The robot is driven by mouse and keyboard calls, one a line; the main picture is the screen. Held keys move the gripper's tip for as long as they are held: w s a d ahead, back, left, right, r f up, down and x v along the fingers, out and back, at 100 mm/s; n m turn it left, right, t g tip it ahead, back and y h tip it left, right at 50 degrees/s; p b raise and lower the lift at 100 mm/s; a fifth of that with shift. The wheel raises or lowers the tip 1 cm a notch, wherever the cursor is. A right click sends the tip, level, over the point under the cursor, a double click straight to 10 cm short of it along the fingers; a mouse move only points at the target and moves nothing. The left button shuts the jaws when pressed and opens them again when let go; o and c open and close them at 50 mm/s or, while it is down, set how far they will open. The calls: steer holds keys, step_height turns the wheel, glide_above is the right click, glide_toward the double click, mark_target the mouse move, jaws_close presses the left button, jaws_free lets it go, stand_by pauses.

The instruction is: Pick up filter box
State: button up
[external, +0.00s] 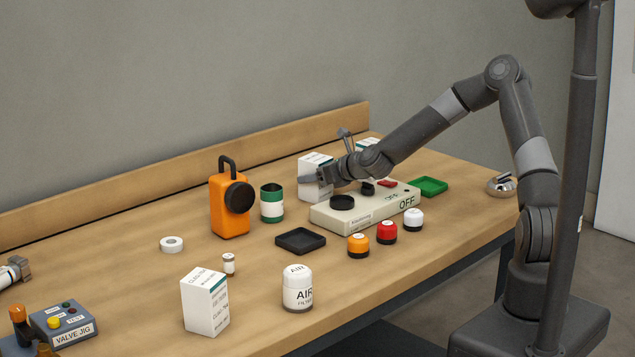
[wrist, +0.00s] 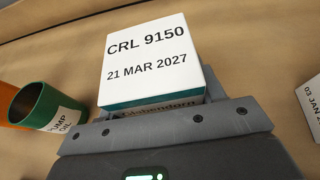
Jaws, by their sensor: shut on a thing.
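A white box (external: 314,172) with a teal band is between the fingers of my gripper (external: 326,181), behind the cream pump base. In the wrist view the box (wrist: 152,55) shows its top, printed "CRL 9150" and "21 MAR 2027". My gripper (wrist: 165,112) is shut on it. I cannot tell whether its underside touches the table. Two similar white boxes stand apart: one (external: 205,303) at the front left, the other (external: 368,143) partly hidden behind my wrist. No readable label says "filter box".
A cream pump base (external: 340,216) marked "OFF" is beside my gripper. A green-white can (external: 271,204) and orange device (external: 229,210) stand left. An air filter jar (external: 297,289), black tray (external: 300,240), several capped jars (external: 386,232) and green tray (external: 430,187) surround it.

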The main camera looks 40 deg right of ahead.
mark_target(317, 158)
steer(key=c, duration=0.7)
steer(key=shift+r, duration=0.1)
steer(key=shift+r, duration=0.55)
step_height(317, 158, up, 3)
steer(key=shift+r, duration=0.1)
steer(key=s+d+r, duration=0.2)
steer(key=d, duration=0.1)
steer(key=s+d+r, duration=0.2)
steer(key=d, duration=0.1)
steer(key=s+d+r, duration=0.2)
steer(key=d, duration=0.2)
steer(key=shift+s+r, duration=0.1)
steer(key=shift+r, duration=0.2)
